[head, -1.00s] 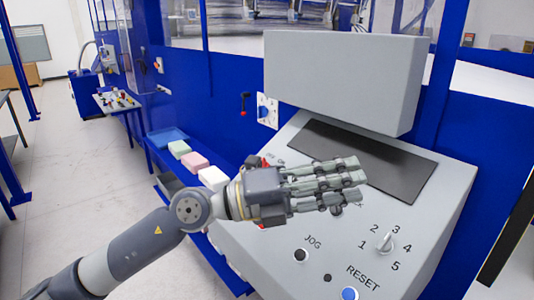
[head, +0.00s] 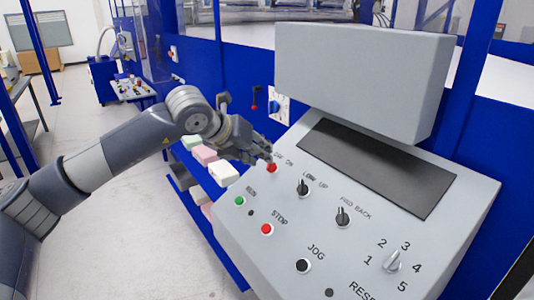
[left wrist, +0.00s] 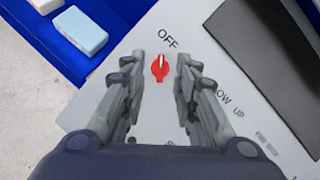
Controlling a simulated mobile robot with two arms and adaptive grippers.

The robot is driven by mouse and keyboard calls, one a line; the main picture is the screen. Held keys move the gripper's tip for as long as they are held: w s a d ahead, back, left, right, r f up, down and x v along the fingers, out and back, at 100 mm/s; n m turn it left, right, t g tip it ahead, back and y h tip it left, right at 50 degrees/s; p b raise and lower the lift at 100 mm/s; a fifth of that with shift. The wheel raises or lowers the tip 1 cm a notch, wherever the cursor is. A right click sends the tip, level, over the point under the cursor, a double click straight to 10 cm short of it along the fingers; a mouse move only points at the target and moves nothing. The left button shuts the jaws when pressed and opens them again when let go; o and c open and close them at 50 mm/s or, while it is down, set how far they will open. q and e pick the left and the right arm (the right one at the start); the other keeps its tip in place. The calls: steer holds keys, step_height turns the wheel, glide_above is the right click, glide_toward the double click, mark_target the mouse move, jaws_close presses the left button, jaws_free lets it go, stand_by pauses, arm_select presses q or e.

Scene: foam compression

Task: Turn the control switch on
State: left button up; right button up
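The control switch is a red rotary knob (head: 271,168) at the upper left of the grey control panel (head: 330,225), partly behind my fingers in the head view. In the left wrist view the red knob (left wrist: 160,69) shows a pale line, with the label OFF above it; the ON label is hidden there. My left gripper (head: 268,156) is at the knob. In the left wrist view my left gripper (left wrist: 161,62) is open, its fingers to either side of the knob with gaps. Whether its tips touch the panel I cannot tell. My right gripper is not in view.
A grey box (head: 362,75) overhangs the panel's back. Black selector knobs (head: 303,187), a red STOP button (head: 267,229) and a green RUN button (head: 240,201) sit near the switch. Foam blocks (head: 223,173) lie left of the panel.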

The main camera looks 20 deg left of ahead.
mark_target(270, 166)
arm_select(q)
steer(key=p+x, duration=0.1)
steer(key=x, duration=0.3)
steer(key=shift+r, duration=0.1)
steer(key=shift+w+d+f, duration=0.15)
steer(key=shift+w+f, duration=0.15)
steer(key=shift+f, duration=0.05)
jaws_close()
